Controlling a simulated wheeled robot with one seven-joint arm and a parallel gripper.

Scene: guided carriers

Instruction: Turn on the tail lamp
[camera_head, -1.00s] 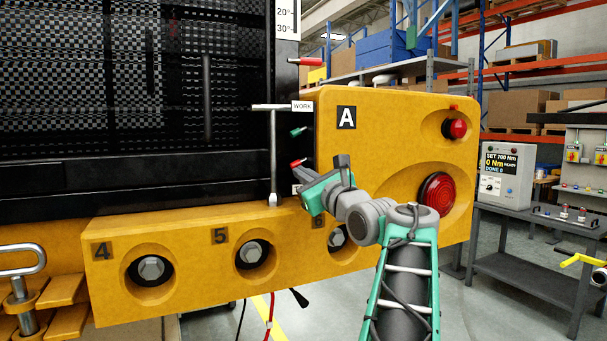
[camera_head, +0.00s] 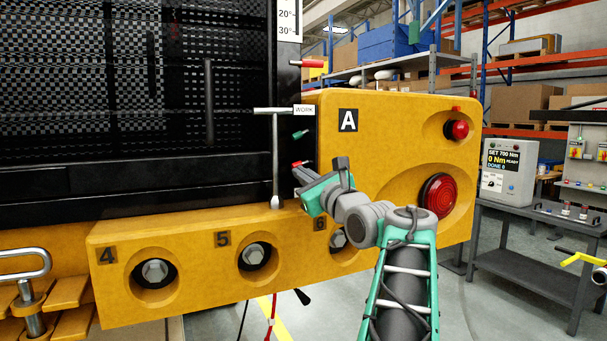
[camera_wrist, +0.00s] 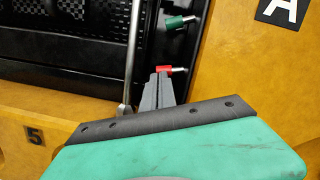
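The large round red lamp (camera_head: 438,195) sits in a recess of the yellow panel (camera_head: 385,125) marked A and looks dark. A smaller red lamp (camera_head: 457,130) is above it. On the dark edge left of the panel are an upper red-tipped lever (camera_head: 306,63), a green-tipped lever (camera_head: 300,135) and a lower red-tipped lever (camera_head: 297,163). My gripper (camera_head: 299,173) is at the lower red lever. In the wrist view, my grey fingers (camera_wrist: 162,78) look shut together, their tips just below the red lever (camera_wrist: 165,69); I cannot tell whether they touch it.
A T-shaped metal handle (camera_head: 275,155) labelled WORK stands upright left of my gripper. Below is a yellow beam (camera_head: 200,240) with recessed bolts. A grey workbench (camera_head: 530,265) with a torque display box (camera_head: 507,170) stands at right.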

